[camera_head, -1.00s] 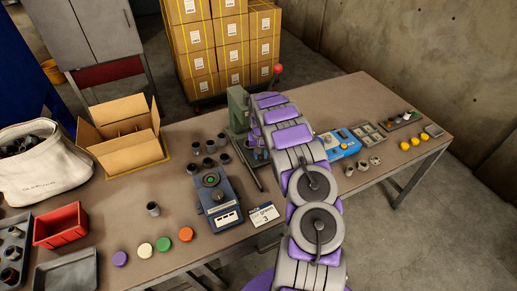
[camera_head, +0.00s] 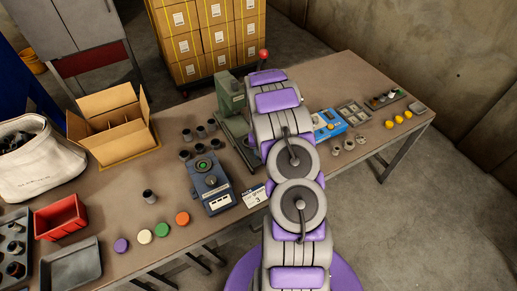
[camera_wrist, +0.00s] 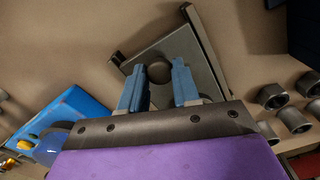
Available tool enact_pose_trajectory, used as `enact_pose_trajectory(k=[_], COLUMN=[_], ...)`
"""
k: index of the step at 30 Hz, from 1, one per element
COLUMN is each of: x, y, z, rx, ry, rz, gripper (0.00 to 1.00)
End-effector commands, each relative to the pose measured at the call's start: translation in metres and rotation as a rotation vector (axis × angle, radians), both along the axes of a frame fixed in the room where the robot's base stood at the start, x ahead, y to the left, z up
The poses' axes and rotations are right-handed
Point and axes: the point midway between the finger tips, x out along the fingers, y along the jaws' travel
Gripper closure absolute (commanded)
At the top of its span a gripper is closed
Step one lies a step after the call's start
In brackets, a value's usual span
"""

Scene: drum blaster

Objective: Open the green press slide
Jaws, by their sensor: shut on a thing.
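The green press (camera_head: 230,97) stands on the table just left of my arm, with a lever topped by a red ball (camera_head: 263,54). Part of the press is hidden behind my arm in the head view. In the wrist view a grey-green plate (camera_wrist: 180,45) with a dark rim lies below my gripper (camera_wrist: 158,80). The two blue fingers stand on either side of a small dark knob (camera_wrist: 159,72) over this plate, and they are shut on it. Whether the slide itself is open or shut cannot be told. My gripper is hidden by my arm in the head view.
A blue device (camera_head: 208,180) and several dark cups (camera_head: 207,128) stand left of the press. A blue box (camera_head: 328,122) is to the right; it also shows in the wrist view (camera_wrist: 75,112). Dark rings (camera_wrist: 293,118) lie right of the plate. An open carton (camera_head: 117,135) stands further left.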

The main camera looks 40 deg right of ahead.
Motion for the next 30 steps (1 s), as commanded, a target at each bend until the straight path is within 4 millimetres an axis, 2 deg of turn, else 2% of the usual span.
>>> enact_pose_trajectory(k=[7, 8, 15, 24, 30], x=[0.0, 0.0, 0.0, 0.0, 0.001], y=[-0.001, -0.001, 0.0, 0.001, 0.001], z=[0.001, 0.001, 0.0, 0.003, 0.028], rx=[-0.002, -0.002, -0.001, -0.001, -0.003], ry=[-0.001, -0.001, 0.0, 0.0, -0.002], rz=[0.001, 0.001, 0.001, 0.0, 0.0], gripper=[1.0, 0.67, 0.44, 0.43, 0.43])
